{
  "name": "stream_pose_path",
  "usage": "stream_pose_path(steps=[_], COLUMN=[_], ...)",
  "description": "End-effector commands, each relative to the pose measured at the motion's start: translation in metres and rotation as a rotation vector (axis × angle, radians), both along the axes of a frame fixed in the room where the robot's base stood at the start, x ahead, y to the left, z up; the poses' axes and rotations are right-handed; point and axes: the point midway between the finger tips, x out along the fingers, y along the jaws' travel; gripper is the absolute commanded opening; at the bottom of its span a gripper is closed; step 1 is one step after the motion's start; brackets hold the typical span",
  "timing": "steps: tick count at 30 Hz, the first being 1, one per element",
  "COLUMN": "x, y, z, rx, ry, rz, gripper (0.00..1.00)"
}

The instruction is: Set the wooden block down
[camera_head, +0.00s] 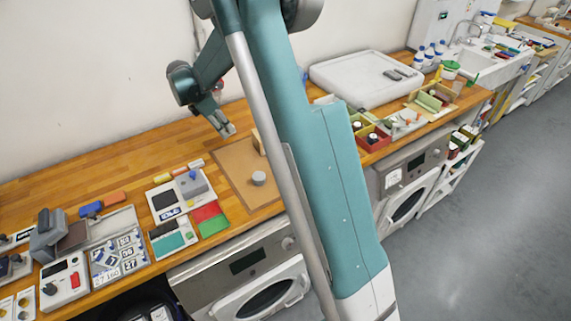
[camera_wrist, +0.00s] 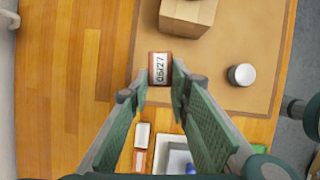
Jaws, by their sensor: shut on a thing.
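My gripper (camera_wrist: 159,84) points down with its fingertips closed on the sides of a small reddish-brown block (camera_wrist: 160,56) whose white label reads 06/27. I cannot tell whether this small block is wood. A larger, plain wooden block (camera_wrist: 188,14) stands just beyond it on the brown mat (camera_wrist: 225,45), cut off by the frame's top edge. In the head view my gripper (camera_head: 229,129) is above the back of the mat (camera_head: 232,170), left of the wooden block (camera_head: 257,142), which my arm partly hides. The gap beneath the held block is unclear.
A grey round piece (camera_wrist: 242,74) stands on the mat, right of my gripper. Left of the mat are a grey device (camera_head: 191,184) and red and green pads (camera_head: 208,217). Bare wooden worktop (camera_wrist: 65,70) lies left of the mat in the wrist view.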

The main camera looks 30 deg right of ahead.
Motion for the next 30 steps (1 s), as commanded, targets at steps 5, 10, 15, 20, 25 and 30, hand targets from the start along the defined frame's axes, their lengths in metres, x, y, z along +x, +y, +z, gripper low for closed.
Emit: stream_pose_path(steps=[5,10,15,20,25,30], x=[0.0,-0.007,-0.025,-0.05,-0.09,-0.139], y=[0.0,-0.008,-0.028,-0.054,-0.09,-0.125], z=[0.022,0.034,0.035,0.037,0.038,0.038], rx=[0.0,0.0,0.0,0.001,0.001,0.001], ry=[0.0,0.0,0.0,-0.001,0.0,0.0], rz=[0.0,-0.005,-0.014,-0.028,-0.048,-0.068], gripper=[0.12,0.12,0.12,0.12,0.12,0.12])
